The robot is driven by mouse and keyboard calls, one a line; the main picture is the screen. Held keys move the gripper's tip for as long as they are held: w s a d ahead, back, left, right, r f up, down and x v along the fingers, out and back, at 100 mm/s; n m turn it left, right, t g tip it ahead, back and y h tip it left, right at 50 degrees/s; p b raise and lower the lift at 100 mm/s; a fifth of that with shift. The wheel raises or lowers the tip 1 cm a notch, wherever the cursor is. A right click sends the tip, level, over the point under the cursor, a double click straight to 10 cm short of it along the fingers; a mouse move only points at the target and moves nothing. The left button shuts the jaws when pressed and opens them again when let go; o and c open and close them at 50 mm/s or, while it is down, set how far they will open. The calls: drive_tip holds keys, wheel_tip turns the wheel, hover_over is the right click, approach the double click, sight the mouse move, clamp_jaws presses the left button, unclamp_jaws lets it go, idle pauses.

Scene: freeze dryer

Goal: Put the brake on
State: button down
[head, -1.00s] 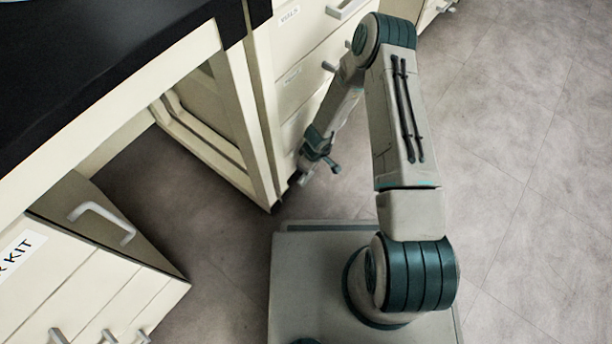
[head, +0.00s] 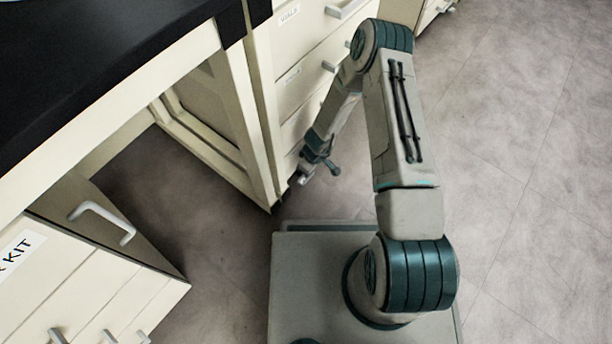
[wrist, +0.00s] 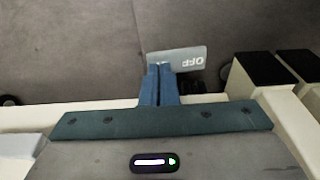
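In the wrist view a flat grey lever plate marked "OFF" (wrist: 190,58) lies just beyond my fingertips, low over the floor. The word appears upside down. It looks like the brake pedal of a caster; a dark caster part (wrist: 190,85) shows beside my fingers, partly hidden. My gripper (wrist: 160,72) has its two blue fingers side by side with no clear gap. Their tips overlap the plate's left part in the picture; I cannot tell whether they touch it. In the head view my gripper (head: 300,178) is low beside the cabinet's bottom corner, and the plate cannot be made out.
Another drawer unit (head: 75,285) is at lower left. Black-topped pale posts (wrist: 262,75) are right of my fingers in the wrist view. Open grey floor (head: 520,140) lies to the right.

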drive_tip(key=shift+f, duration=0.2)
drive_tip(key=shift+r+p, duration=2.65)
drive_tip(key=shift+r, duration=0.9)
drive_tip(key=shift+s, duration=0.1)
